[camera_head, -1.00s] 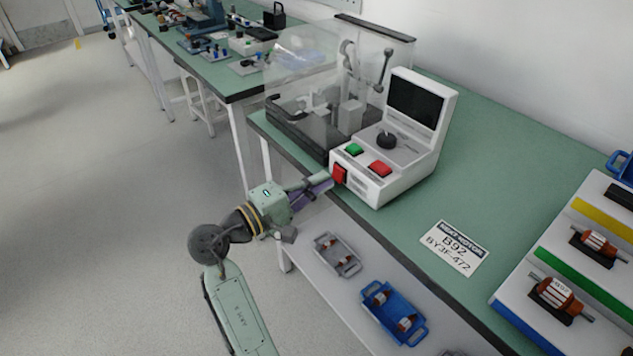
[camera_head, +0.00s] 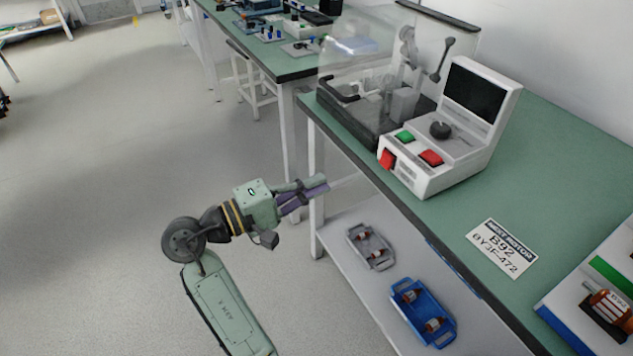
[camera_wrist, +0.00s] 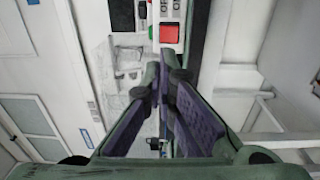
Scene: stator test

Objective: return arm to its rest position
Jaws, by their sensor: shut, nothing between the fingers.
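My gripper (camera_head: 318,186) is shut and empty in the head view. It points right, toward the table's front edge, and is apart from the tester. In the wrist view its purple-padded fingers (camera_wrist: 162,82) meet at the tips. The tester's white control box (camera_head: 440,140) stands on the green table, with a dark screen, a black knob, a green button (camera_head: 405,136) and red buttons. A red switch (camera_wrist: 168,33) shows just beyond the fingertips in the wrist view.
A lower shelf (camera_head: 345,262) holds a grey tray (camera_head: 354,238) and a blue tray (camera_head: 428,334) with small parts. A label sign (camera_head: 481,248) lies on the green tabletop (camera_head: 560,150). A second bench (camera_head: 295,66) with parts stands behind. The floor at left is clear.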

